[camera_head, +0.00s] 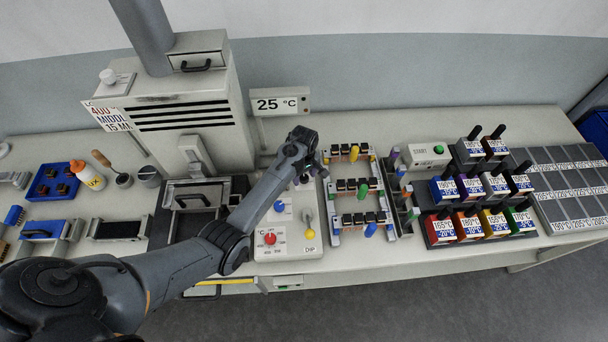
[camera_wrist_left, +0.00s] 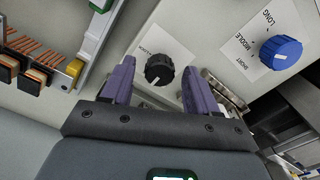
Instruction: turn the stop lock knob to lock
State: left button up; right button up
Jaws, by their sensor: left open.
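The stop lock knob is a round black knob (camera_wrist_left: 159,70) with a white pointer mark. It sits on a white label plate with small, partly legible print. In the wrist view my left gripper (camera_wrist_left: 157,74) is open, with one purple-grey finger on each side of the knob. I cannot tell whether the fingers touch it. In the head view the left gripper (camera_head: 312,168) is over the far end of the control panel (camera_head: 288,248), and the arm largely hides the knob there. My right gripper is out of view.
A blue knob (camera_wrist_left: 281,52) marked short, middle, long is nearby on the panel. A connector rack (camera_head: 357,190) stands close on the right.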

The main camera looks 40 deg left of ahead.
pick_arm(q)
jog(key=c, duration=1)
jog(key=shift+c, duration=0.2)
